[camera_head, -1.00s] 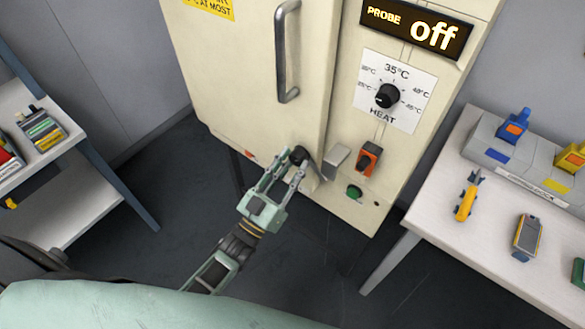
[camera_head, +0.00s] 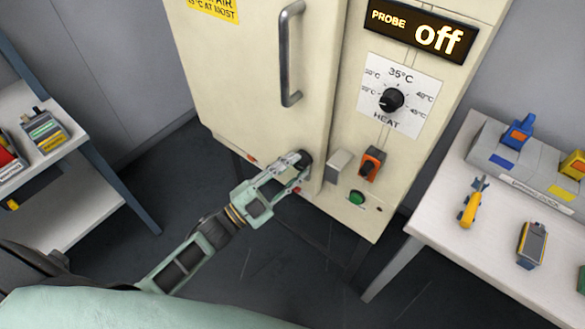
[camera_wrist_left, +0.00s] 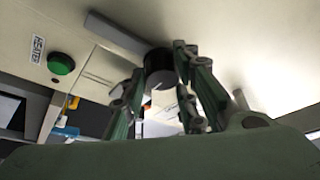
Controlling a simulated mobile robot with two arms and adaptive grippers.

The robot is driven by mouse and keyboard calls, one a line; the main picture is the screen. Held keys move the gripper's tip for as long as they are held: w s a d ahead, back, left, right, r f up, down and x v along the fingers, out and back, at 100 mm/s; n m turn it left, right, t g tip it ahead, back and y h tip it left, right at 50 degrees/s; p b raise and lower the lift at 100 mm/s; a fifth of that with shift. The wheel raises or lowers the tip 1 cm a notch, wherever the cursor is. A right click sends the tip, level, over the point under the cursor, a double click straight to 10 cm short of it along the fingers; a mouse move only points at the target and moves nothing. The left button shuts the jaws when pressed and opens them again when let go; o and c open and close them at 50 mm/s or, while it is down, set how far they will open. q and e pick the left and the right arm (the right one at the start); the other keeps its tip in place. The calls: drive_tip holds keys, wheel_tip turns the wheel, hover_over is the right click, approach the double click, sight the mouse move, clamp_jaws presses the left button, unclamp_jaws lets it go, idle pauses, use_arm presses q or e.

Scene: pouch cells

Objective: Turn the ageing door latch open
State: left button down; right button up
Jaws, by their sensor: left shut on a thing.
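The cabinet door (camera_head: 245,70) is cream and stands closed against its frame, with a grey vertical bar handle (camera_head: 289,50). The latch's dark round hub (camera_head: 305,159) is at the door's lower right edge, beside a grey catch block (camera_head: 338,165) on the frame. My left gripper (camera_head: 296,168) is shut on the latch, reaching it from the lower left. Its fingers hide most of the lever. In the left wrist view the dark hub (camera_wrist_left: 159,68) shows between the green fingers. My right gripper is not in view.
Right of the door are the heat dial (camera_head: 391,99), an orange switch (camera_head: 372,162), a green button (camera_head: 356,197) and a display reading "off" (camera_head: 437,40). A white table (camera_head: 430,210) stands right and a shelf (camera_head: 80,190) left. Dark floor lies clear between.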

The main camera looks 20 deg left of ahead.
use_arm(q)
drive_tip(key=shift+s+d+f+m+g, duration=0.15)
drive_tip(key=shift+d+f+m+g, duration=0.1)
drive_tip(key=shift+m+g, duration=0.2)
drive_tip(key=c, duration=1.5)
unclamp_jaws()
drive_tip(key=shift+r, duration=0.1)
drive_tip(key=v, duration=1.2)
drive_tip(key=shift+f, duration=0.2)
